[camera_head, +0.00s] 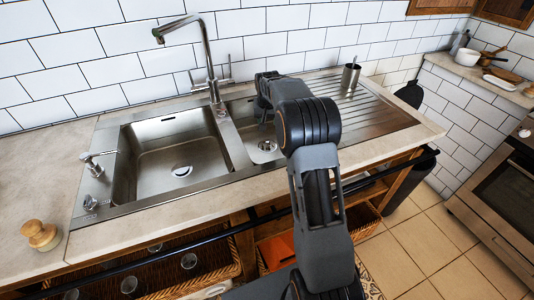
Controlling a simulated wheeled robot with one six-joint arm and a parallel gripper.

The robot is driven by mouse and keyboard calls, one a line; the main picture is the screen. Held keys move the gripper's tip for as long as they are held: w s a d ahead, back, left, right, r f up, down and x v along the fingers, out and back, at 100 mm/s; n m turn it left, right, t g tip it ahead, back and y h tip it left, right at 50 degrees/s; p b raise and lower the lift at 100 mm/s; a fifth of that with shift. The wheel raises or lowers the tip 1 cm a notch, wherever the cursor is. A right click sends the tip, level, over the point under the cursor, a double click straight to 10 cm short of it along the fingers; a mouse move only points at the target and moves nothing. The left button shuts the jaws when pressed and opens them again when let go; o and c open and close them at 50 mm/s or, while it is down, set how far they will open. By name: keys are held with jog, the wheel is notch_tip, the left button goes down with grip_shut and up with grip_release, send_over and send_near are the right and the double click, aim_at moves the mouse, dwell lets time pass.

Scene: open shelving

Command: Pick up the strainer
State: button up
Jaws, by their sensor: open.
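A round metal piece that looks like a strainer (267,146) sits low in the small right basin (240,118) of the steel sink. Another round drain fitting (181,170) lies on the floor of the large left basin (150,145); I cannot tell for certain which of the two is the strainer. My gripper (264,110) is at the far end of my arm, over the back of the small basin. It is open, small and dark, and partly hidden by my own arm. It appears empty and apart from the round piece in that basin.
A tall faucet (205,60) stands behind the sink, left of my gripper. A wooden-handled brush (40,235) is on the left counter. Wicker baskets (150,275) sit below the counter.

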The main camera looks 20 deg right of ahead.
send_over(268, 142)
jog(key=s, duration=0.2)
jog(key=f, duration=1)
jog(key=shift+w+a+b, duration=0.2)
jog(key=shift+a+b, duration=0.1)
jog(key=shift+a, duration=0.05)
jog(key=shift+x, duration=3.1)
jog(key=shift+c, duration=0.3)
jog(key=shift+r, duration=0.1)
grip_shut()
